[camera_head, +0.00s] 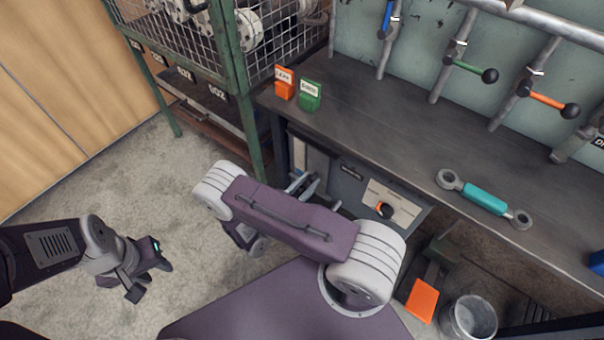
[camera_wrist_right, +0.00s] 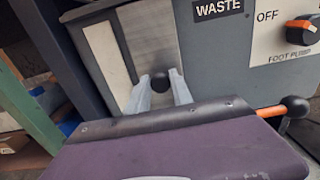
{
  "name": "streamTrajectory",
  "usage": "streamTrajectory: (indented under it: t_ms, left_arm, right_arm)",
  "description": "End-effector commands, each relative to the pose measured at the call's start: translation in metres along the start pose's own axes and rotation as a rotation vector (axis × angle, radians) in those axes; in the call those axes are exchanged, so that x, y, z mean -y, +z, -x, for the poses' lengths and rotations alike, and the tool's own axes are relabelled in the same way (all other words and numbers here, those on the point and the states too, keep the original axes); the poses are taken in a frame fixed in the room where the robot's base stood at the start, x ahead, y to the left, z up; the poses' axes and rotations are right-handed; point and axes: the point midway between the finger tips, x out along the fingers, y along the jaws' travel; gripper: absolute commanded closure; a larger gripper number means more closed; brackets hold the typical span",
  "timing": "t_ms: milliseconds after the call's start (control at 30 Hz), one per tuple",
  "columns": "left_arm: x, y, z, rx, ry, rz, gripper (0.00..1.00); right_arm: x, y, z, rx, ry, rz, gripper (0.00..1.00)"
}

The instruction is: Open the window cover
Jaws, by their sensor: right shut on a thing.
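A brushed metal plate (camera_wrist_right: 145,40) on the front of the grey waste cabinet looks like the window cover. A paler panel (camera_wrist_right: 106,56) shows beside it on the left. A dark round knob (camera_wrist_right: 160,84) sits at the plate's lower part. My right gripper (camera_wrist_right: 160,92) is shut on this knob, one finger on each side. In the head view my right gripper (camera_head: 306,187) is at the cabinet front under the bench, partly hidden by my arm. My left gripper (camera_head: 150,277) is open and empty above the floor, well to the left.
The workbench (camera_head: 370,130) overhangs the cabinet. A foot pump switch panel (camera_head: 394,203) with an orange knob is right of it. A green-framed wire cage (camera_head: 240,70) is at the left.

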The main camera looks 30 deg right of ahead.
Motion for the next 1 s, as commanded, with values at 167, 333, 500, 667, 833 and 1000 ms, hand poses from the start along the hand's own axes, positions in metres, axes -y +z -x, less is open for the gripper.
streamTrajectory:
  t_ms: [167,333,500,667,833,1000]
  left_arm:
    - [0.000,0.000,0.002,0.000,0.000,0.000,0.64]
    - [0.000,0.000,0.001,0.000,0.000,0.000,0.64]
    - [0.000,0.000,0.001,0.000,0.000,0.000,0.64]
    - [0.000,0.000,0.001,0.000,0.000,0.000,0.64]
    - [0.000,-0.001,0.007,0.000,0.000,0.000,0.64]
    - [0.000,-0.002,0.022,0.000,0.000,0.000,0.64]
  right_arm:
    - [0.002,0.000,0.000,0.000,0.002,-0.002,1.00]
    - [0.002,0.000,0.000,0.000,0.003,-0.002,1.00]
    - [0.002,0.000,0.000,0.001,0.002,-0.001,0.53]
    - [0.002,0.000,0.000,0.001,0.002,-0.001,0.53]
    - [0.001,0.002,0.010,0.002,0.006,-0.001,0.53]
    - [0.001,0.004,0.044,0.002,0.010,-0.002,0.53]
